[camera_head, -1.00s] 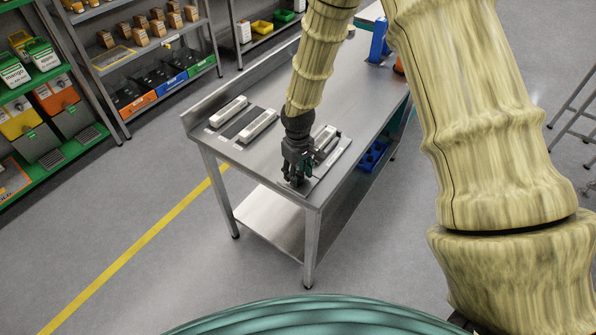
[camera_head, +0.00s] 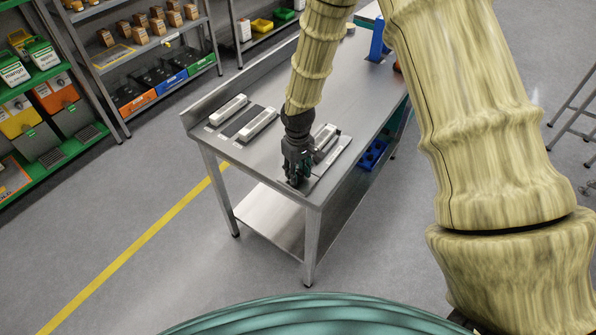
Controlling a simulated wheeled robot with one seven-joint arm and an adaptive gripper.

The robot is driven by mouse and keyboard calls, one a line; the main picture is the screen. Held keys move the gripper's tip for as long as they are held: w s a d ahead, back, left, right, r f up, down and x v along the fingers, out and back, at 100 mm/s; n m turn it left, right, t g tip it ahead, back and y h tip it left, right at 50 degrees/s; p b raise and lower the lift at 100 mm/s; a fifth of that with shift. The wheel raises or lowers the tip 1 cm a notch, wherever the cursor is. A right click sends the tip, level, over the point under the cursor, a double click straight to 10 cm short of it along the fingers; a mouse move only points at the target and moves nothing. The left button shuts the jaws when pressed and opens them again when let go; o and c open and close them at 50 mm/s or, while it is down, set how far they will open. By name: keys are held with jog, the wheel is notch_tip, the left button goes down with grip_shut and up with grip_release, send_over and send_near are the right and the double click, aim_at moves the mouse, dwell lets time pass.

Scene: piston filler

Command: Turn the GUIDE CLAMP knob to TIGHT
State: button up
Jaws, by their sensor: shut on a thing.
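My gripper (camera_head: 297,180) points down at the near corner of the steel table (camera_head: 222,157), over a flat metal plate (camera_head: 330,170) that bears a raised pale bar (camera_head: 325,138). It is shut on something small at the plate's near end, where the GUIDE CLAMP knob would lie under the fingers. The fingers hide the knob almost wholly. No label or TIGHT mark can be read from here, and I cannot tell the knob's angle.
Two pale rails (camera_head: 229,110) with a dark strip lie on the table's left part. A blue upright part (camera_head: 379,40) stands at the far end. A blue bin (camera_head: 373,155) sits under the right edge. Stocked shelves (camera_head: 150,50) stand at the back left.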

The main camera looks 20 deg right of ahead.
aim_at(298, 173)
jog(key=m+b, duration=0.1)
jog(key=m, duration=0.3)
jog(key=shift+f, duration=0.1)
jog(key=m, duration=0.4)
jog(key=shift+m, duration=0.3)
jog(key=m, duration=0.4)
jog(key=shift+m, duration=2.3)
jog(key=o, duration=0.7)
jog(key=shift+o, duration=0.2)
notch_tip(298, 173, up, 12)
